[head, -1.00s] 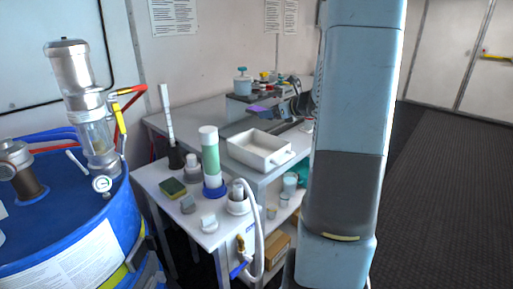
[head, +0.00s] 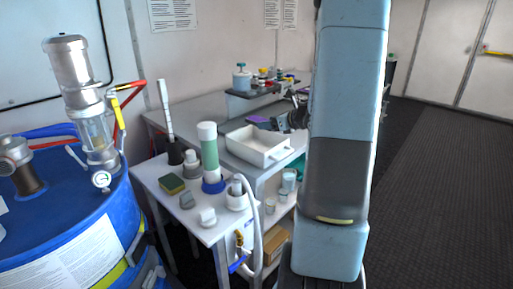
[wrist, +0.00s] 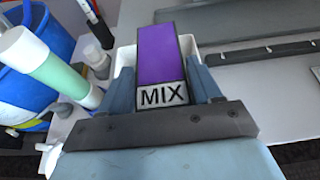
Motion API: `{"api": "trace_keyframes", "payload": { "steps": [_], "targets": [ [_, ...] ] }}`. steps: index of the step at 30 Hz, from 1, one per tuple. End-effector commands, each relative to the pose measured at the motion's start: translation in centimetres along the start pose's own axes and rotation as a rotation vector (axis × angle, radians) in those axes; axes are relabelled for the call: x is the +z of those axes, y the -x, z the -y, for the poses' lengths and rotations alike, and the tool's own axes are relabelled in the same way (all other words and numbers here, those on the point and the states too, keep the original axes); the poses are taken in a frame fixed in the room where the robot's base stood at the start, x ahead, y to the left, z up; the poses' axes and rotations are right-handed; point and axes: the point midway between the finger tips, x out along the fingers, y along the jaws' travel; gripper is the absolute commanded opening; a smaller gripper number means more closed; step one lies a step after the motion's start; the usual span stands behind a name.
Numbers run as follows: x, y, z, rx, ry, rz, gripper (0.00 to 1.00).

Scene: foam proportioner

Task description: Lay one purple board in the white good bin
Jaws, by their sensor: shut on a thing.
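The purple board (wrist: 157,52) is between the fingers of my gripper (wrist: 164,80) in the wrist view, with a white end band marked MIX nearest me. My gripper is shut on it. In the head view the purple board (head: 258,119) shows as a small patch at the tip of my gripper (head: 272,121), above the far side of the white bin (head: 262,157). In the wrist view the white bin's rim (wrist: 125,57) shows on both sides behind the board. The board hides most of the bin's inside. The gap between board and bin is hard to judge.
A green and white cylinder (head: 210,155) stands left of the bin on the front white table. A raised rack with several small jars (head: 263,83) stands behind. A dark grey tray (wrist: 255,52) lies right of the bin in the wrist view.

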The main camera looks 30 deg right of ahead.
Motion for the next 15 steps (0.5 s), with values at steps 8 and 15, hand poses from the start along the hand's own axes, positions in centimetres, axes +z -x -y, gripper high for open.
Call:
{"api": "trace_keyframes", "payload": {
  "steps": [8,15],
  "targets": [
    [0.02,-0.01,-0.02,0.0,0.0,0.0,0.82],
    [0.03,-0.02,-0.04,0.001,0.0,0.0,0.93]
  ]
}}
